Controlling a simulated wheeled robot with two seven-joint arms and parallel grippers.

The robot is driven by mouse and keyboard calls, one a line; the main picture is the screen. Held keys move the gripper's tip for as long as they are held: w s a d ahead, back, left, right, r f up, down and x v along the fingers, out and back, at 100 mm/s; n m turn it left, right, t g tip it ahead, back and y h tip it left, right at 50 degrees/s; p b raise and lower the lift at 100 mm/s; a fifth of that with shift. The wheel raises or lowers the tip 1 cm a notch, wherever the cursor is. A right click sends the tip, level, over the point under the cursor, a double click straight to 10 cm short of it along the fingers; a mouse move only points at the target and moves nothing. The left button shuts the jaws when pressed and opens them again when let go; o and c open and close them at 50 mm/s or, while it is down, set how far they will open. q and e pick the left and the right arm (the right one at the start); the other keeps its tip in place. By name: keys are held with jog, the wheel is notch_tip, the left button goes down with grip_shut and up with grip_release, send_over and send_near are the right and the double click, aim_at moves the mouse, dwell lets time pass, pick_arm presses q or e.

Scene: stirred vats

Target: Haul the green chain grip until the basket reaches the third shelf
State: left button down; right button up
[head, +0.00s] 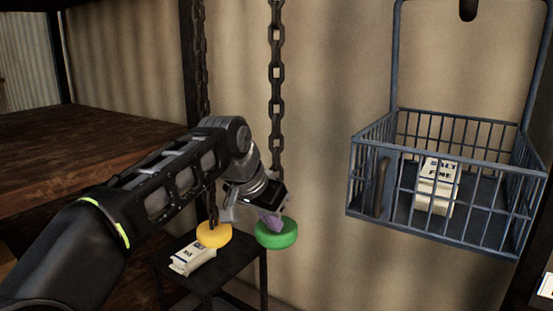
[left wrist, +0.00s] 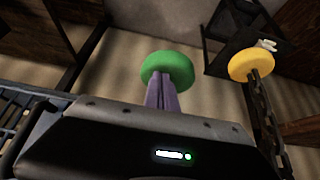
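The green chain grip (head: 276,233) is a round knob at the lower end of a dark chain (head: 276,90). It also shows in the left wrist view (left wrist: 168,68). My left gripper (head: 270,217) is right above it, its two purple fingers (left wrist: 168,95) close together and reaching onto the knob. They look shut on it, though the fingertips' contact is partly hidden. The blue-grey wire basket (head: 450,235) hangs at the right with a white labelled packet (head: 436,188) inside. Which shelf level it is at cannot be told. My right gripper is out of view.
A yellow grip (head: 214,235) on a second chain (head: 200,60) hangs just left of the green one. A small dark table (head: 235,262) below carries a white packet (head: 192,257). Wooden shelves (head: 90,150) stand at the left.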

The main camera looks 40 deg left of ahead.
aim_at(271, 236)
pick_arm(q)
jog(key=shift+f+b, duration=1.6)
jog(key=shift+f, duration=0.6)
notch_tip(271, 236, up, 5)
jog(key=p, duration=0.4)
jog(key=shift+r, duration=0.15)
jog(key=shift+p, duration=0.3)
notch_tip(271, 236, up, 3)
jog(key=p, duration=0.2)
jog(key=shift+r+p, duration=0.15)
jog(key=shift+p, duration=0.25)
jog(key=shift+r+p, duration=0.45)
jog(key=shift+r, duration=0.45)
